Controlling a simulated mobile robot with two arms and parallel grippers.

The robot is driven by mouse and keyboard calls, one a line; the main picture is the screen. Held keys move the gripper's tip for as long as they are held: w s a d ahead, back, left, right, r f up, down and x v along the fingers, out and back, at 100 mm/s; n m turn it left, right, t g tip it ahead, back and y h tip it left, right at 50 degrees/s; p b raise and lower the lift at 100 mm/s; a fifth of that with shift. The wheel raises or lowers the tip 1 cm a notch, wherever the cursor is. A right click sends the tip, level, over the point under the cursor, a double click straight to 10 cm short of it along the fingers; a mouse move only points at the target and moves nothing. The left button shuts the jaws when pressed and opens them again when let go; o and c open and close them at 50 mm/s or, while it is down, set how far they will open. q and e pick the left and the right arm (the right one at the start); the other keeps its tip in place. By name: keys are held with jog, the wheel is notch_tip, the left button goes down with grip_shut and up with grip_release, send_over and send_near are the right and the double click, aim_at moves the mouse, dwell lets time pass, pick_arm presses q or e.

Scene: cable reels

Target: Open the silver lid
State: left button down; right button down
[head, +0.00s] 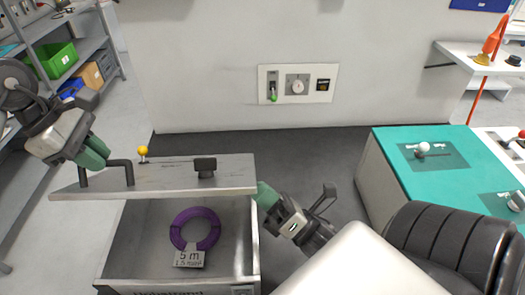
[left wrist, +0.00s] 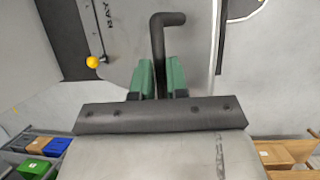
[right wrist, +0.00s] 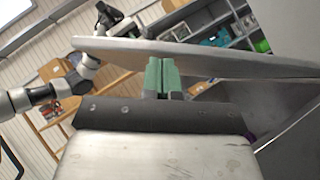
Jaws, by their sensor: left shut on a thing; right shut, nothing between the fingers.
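The silver lid (head: 225,178) is raised over the grey box (head: 118,250), leaving the front open. It carries a black bar handle (head: 121,164), a yellow-knobbed lever (head: 143,152) and a black block (head: 205,166). My left gripper (head: 98,157) is shut on the black handle, which shows between its green fingers in the left wrist view (left wrist: 161,75). My right gripper (head: 264,193) is shut and empty at the lid's right edge. In the right wrist view the lid (right wrist: 225,62) crosses by its fingertips (right wrist: 161,75); I cannot tell whether they touch.
A purple cable ring (head: 178,228) with a "5 m" tag (head: 188,259) lies inside the box. A teal-topped unit (head: 400,185) stands to the right. A wall panel (head: 297,84) is behind, shelves (head: 75,45) at far left. Dark floor matting lies between.

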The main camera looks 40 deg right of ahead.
pick_arm(q)
jog(key=shift+d+f, duration=0.1)
jog(key=shift+f, duration=0.15)
pick_arm(e)
jog(key=shift+w+d+r, duration=0.1)
jog(key=shift+r, duration=0.1)
